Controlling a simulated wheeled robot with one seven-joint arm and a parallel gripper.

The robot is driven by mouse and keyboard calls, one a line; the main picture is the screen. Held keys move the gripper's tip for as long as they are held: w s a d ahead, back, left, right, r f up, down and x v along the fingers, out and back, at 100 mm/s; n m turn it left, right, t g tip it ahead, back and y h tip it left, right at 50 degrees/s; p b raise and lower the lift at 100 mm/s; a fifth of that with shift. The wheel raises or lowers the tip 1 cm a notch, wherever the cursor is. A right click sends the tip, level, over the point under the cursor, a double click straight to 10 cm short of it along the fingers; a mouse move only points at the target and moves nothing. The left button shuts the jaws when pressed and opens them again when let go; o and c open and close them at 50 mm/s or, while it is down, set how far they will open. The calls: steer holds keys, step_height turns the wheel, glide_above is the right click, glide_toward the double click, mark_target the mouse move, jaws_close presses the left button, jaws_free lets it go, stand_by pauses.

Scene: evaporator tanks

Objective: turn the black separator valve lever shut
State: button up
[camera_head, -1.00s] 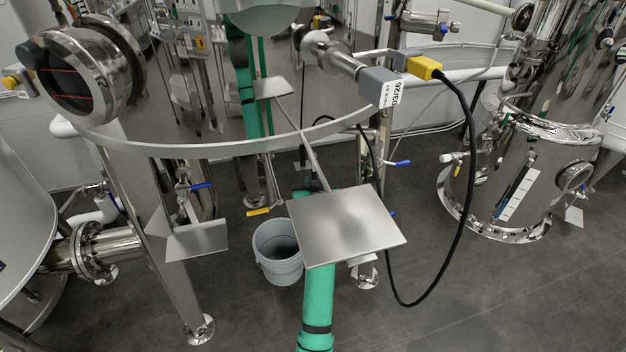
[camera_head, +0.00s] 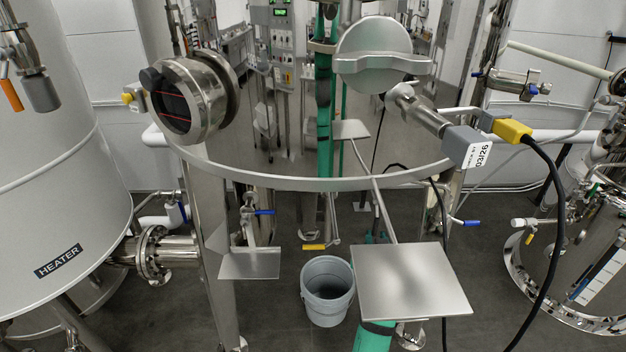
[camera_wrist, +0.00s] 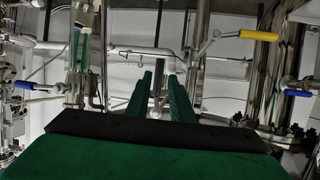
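A valve with a yellow lever (camera_wrist: 258,35) is up and right of the fingers. Blue levers (camera_wrist: 297,93) show at the right and left edges. In the head view, blue-lever valves (camera_head: 264,212) and a yellow lever (camera_head: 314,247) sit low behind a steel ring. My gripper cannot be made out there.
A curved steel ring (camera_head: 300,184) crosses the head view, with a flat plate (camera_head: 412,281) in front. A grey bucket (camera_head: 327,291) stands on the floor. A tank labelled HEATER (camera_head: 60,180) is at left. A black cable (camera_head: 552,200) hangs at right. Pipes crowd the wrist view.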

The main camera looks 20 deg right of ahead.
steer(key=s+a+f+n+t+y, duration=0.1)
steer(key=s+a+f, duration=0.45)
steer(key=a, duration=0.25)
steer(key=s+a+f+n+y, duration=0.1)
steer(key=s+a+f, duration=0.3)
steer(key=a+f, duration=0.3)
steer(key=s+a+f+n+t, duration=0.1)
steer(key=s+a+f+n, duration=0.1)
steer(key=s+a+f, duration=0.35)
steer(key=s+a+r+n+t+y, duration=0.1)
steer(key=s+a+r+y, duration=0.1)
steer(key=s+a, duration=0.8)
steer(key=s+a+r+n+t+y, duration=0.1)
steer(key=s+a+r+y, duration=0.2)
steer(key=s+a, duration=0.6)
steer(key=s, duration=0.5)
steer(key=shift+a+n, duration=0.3)
steer(key=shift+a, duration=0.1)
